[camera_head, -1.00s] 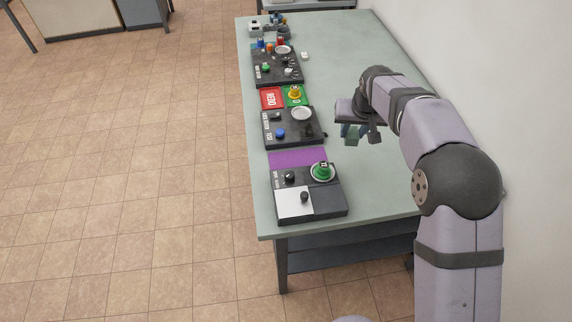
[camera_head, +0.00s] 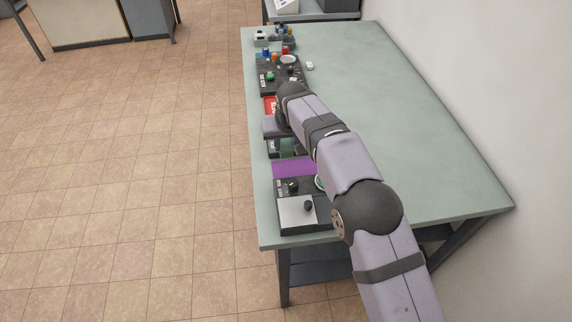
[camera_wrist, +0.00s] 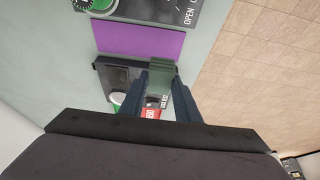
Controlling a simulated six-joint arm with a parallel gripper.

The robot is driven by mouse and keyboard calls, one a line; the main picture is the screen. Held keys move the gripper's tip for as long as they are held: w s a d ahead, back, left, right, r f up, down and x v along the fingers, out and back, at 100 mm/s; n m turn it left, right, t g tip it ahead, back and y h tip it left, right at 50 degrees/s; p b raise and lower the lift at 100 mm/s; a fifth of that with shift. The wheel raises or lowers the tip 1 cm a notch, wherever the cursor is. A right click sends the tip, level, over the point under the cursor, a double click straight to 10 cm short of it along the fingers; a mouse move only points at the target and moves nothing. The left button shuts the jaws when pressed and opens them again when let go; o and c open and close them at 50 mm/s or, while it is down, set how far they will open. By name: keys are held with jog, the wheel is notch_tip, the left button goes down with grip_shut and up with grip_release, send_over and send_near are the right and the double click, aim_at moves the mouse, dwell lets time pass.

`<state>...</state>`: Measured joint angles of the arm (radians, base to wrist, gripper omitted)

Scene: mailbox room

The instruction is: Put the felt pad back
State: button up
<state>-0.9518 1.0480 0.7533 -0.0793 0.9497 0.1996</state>
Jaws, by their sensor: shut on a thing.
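My gripper (camera_wrist: 162,84) points down and is shut on a small flat dark green piece, which looks like the felt pad (camera_wrist: 161,66). The pad sits between the fingertips in the wrist view. In the wrist view it overlaps the edge of a dark panel (camera_wrist: 116,78), near the purple mat (camera_wrist: 140,42). I cannot tell whether it touches the panel.
A panel with a white plate (camera_head: 297,213) and dark knobs stands at the near end of the table (camera_head: 400,130). A red card (camera_head: 270,104) and another dark panel (camera_head: 268,84) lie farther along. The right half of the table is clear.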

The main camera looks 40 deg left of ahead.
aim_at(288, 148)
jog(key=shift+f+p, duration=1.05)
jog(key=shift+f, duration=3.05)
jog(key=shift+f, duration=0.15)
jog(key=shift+f, duration=0.1)
jog(key=o, duration=1)
jog(key=shift+s+d+r, duration=0.1)
jog(key=shift+r, duration=0.6)
jog(key=b+v, duration=0.2)
jog(key=v, duration=0.9)
jog(key=shift+b, duration=0.4)
